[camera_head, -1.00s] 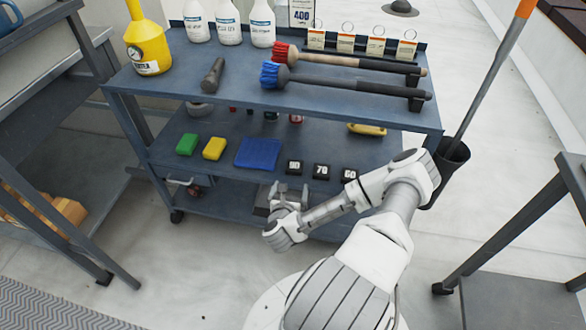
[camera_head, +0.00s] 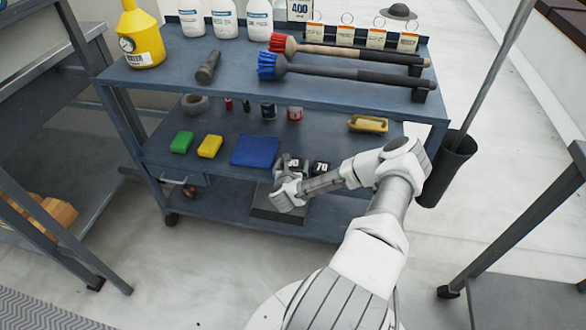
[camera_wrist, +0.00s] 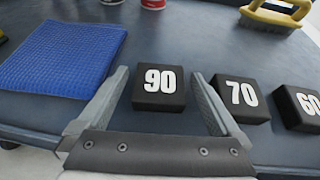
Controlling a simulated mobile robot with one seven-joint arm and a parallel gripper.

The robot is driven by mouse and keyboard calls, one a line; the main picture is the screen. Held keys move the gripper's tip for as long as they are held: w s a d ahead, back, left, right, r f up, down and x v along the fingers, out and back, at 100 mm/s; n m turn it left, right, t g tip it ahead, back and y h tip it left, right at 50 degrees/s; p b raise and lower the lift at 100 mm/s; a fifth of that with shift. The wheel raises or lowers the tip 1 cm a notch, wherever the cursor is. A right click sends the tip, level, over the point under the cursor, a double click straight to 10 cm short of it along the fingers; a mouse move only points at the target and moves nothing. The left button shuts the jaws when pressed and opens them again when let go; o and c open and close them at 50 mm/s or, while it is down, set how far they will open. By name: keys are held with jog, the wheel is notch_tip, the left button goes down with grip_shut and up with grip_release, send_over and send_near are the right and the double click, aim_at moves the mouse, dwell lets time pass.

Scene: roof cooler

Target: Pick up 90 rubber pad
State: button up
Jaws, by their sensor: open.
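The 90 rubber pad (camera_wrist: 159,88) is a black block with a white "90" on top. It lies on the cart's middle shelf, and in the head view (camera_head: 293,162) it is partly hidden by my gripper. My gripper (camera_wrist: 160,97) is open in the wrist view, with one finger on each side of the 90 pad's near part. Nothing is held. Whether the fingers touch the pad I cannot tell. In the head view my gripper (camera_head: 287,178) is at the shelf's front edge.
The 70 pad (camera_wrist: 241,98) lies just right of the right finger, with the 60 pad (camera_wrist: 300,106) beyond it. A blue cloth (camera_wrist: 62,60) lies left of the left finger. A yellow-backed brush (camera_wrist: 275,16) lies farther back. The upper shelf (camera_head: 235,92) overhangs the middle shelf.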

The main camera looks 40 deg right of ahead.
jog(key=shift+w+d+f, duration=0.15)
jog(key=shift+w+d, duration=0.15)
jog(key=shift+c, duration=0.2)
jog(key=c, duration=1.3)
